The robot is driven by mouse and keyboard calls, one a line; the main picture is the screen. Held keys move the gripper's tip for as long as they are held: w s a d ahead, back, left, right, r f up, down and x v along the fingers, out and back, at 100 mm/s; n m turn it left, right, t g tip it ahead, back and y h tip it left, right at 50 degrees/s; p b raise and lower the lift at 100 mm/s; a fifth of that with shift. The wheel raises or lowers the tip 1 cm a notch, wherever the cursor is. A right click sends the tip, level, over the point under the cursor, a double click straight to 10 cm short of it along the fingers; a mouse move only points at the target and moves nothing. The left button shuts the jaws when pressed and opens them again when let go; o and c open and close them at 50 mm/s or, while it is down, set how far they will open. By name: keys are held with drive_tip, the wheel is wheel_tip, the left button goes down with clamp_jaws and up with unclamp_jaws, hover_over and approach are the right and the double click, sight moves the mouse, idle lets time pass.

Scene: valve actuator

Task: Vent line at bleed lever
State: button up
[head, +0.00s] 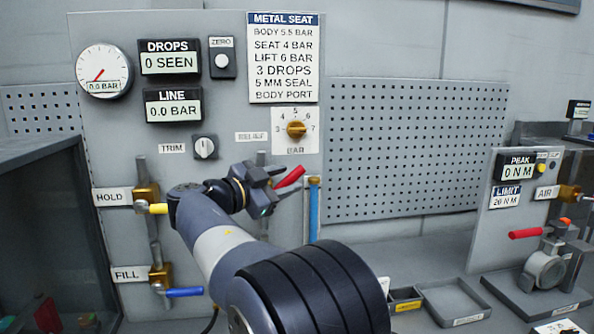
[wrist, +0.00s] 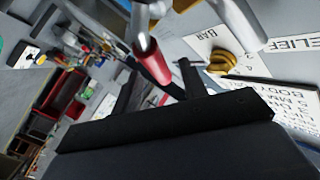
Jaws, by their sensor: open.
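The red-handled lever (head: 291,176) sits on the panel below the orange relief knob, and its handle points up and right. The label by it is hidden by my arm. My gripper (head: 270,186) is open at the lever. In the wrist view the red handle (wrist: 150,64) reaches toward the gap between the two dark fingers (wrist: 158,82). I cannot tell whether they touch it. The line display (head: 173,107) reads 0.0 BAR. The round gauge (head: 103,72) also reads 0.0 BAR.
The yellow HOLD lever (head: 158,209) and blue FILL lever (head: 185,292) are at left, close to my arm. The relief knob (head: 296,129) is just above the gripper. A blue-filled tube (head: 314,215) stands to its right. A grey tray (head: 453,300) lies at lower right.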

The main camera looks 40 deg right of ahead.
sight(288, 179)
drive_tip(key=shift+w+d+p, duration=0.15)
drive_tip(key=shift+d+p, duration=0.15)
drive_tip(key=shift+d, duration=0.8)
drive_tip(key=shift+w+d+p, duration=0.1)
drive_tip(key=shift+d+p, duration=0.15)
drive_tip(key=shift+d, duration=0.85)
clamp_jaws()
